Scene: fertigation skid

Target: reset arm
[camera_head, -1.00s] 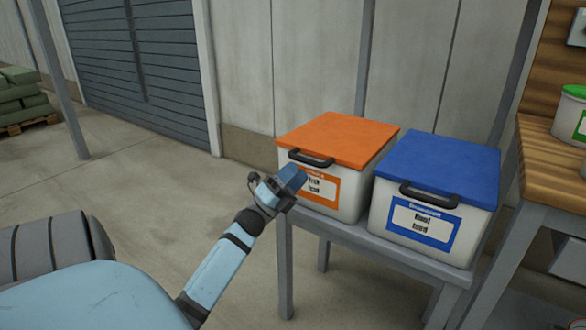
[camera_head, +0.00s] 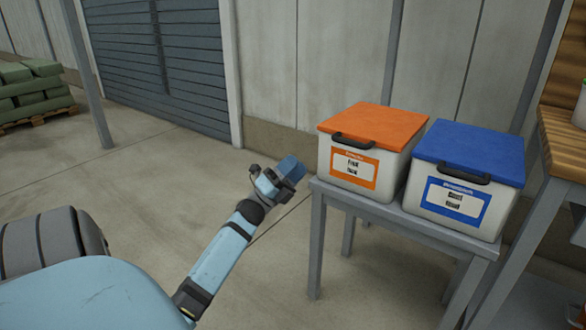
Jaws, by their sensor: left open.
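My left gripper (camera_head: 289,168) is at the end of my light-blue left arm, in the middle of the head view. It is open, and I see nothing held in it. It is in front of and to the left of the bin with the orange lid (camera_head: 372,130), apart from it in the picture. My right gripper is not in view.
A white bin with a blue lid (camera_head: 470,150) stands beside the orange-lidded bin on a grey metal table (camera_head: 425,228). A wooden bench (camera_head: 565,145) is at the right edge. Green sacks (camera_head: 30,90) lie on a pallet at far left. The floor left of the table is clear.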

